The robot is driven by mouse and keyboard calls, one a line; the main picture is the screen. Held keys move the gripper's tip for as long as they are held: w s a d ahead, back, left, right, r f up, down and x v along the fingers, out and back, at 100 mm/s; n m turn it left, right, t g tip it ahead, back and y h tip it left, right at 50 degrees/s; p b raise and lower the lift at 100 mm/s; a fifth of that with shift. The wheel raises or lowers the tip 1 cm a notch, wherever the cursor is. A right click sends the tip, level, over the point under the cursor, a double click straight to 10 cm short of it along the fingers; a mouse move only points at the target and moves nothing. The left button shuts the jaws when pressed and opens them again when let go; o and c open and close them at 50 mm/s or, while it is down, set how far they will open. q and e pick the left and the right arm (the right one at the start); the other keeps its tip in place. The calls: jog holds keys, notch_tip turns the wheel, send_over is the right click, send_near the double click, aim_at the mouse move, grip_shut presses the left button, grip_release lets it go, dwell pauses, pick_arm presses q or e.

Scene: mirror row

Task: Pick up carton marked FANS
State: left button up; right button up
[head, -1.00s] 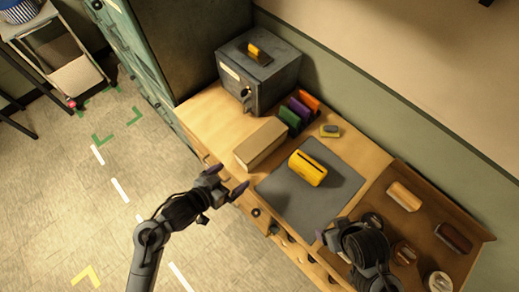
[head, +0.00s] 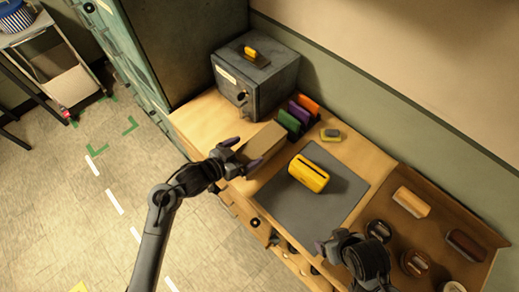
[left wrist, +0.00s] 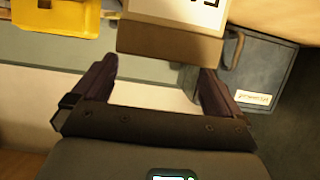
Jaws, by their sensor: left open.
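A long tan carton (head: 264,141) lies on the wooden bench, beside the grey mat. In the left wrist view the carton (left wrist: 170,43) shows a brown side and a pale face with part of a black mark, too cut off to read. My left gripper (head: 242,152) is open and empty at the carton's near end. In the left wrist view its two fingers (left wrist: 158,76) point at the carton, which lies at or just past the fingertips. My right gripper (head: 336,244) is over the bench's front right; its jaw state is unclear.
A yellow slotted block (head: 309,173) sits on the grey mat (head: 300,207). Behind the carton stand green, purple and orange upright items (head: 299,112) and a grey metal box (head: 257,80). A brown tray (head: 440,215) with several items lies at right.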

aim_at(259, 144)
pick_arm(q)
jog(key=shift+p+x, duration=0.4)
jog(key=shift+x, duration=2.05)
jog(key=shift+c, duration=0.5)
jog(key=c, duration=1.4)
